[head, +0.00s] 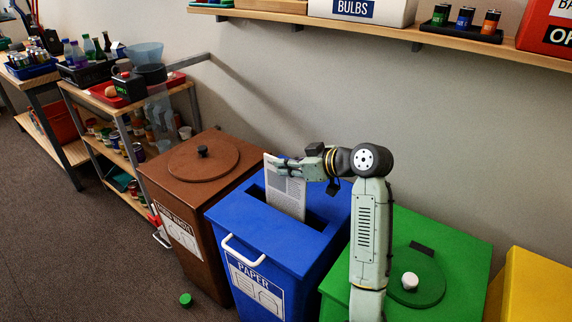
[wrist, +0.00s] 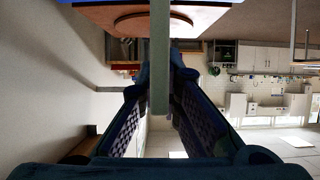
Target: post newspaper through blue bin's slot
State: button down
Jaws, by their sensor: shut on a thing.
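The newspaper (head: 285,198) is a folded grey-white printed sheet, held upright over the blue bin (head: 262,232) marked PAPER. My gripper (head: 280,168) is shut on its upper part from the right. The paper's lower edge is at the dark slot (head: 316,222) in the bin's top; I cannot tell how far it is inside. In the wrist view the newspaper (wrist: 160,60) shows nearly edge-on as a narrow strip between my two fingers.
A brown bin (head: 184,225) with a round lid stands left, a green bin (head: 455,250) right, a yellow bin (head: 535,290) beyond. A wall shelf (head: 370,32) runs above. A green cap (head: 186,299) lies on the floor. A loaded rack (head: 97,112) stands at left.

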jog(key=shift+s+f, duration=0.1)
jog(key=shift+f, duration=0.25)
jog(key=c, duration=1.7)
grip_release()
jog(key=shift+f, duration=0.1)
notch_tip(320, 180, up, 2)
jog(key=shift+p, duration=0.6)
jog(key=shift+r+p, duration=2)
jog(key=shift+r, duration=1.15)
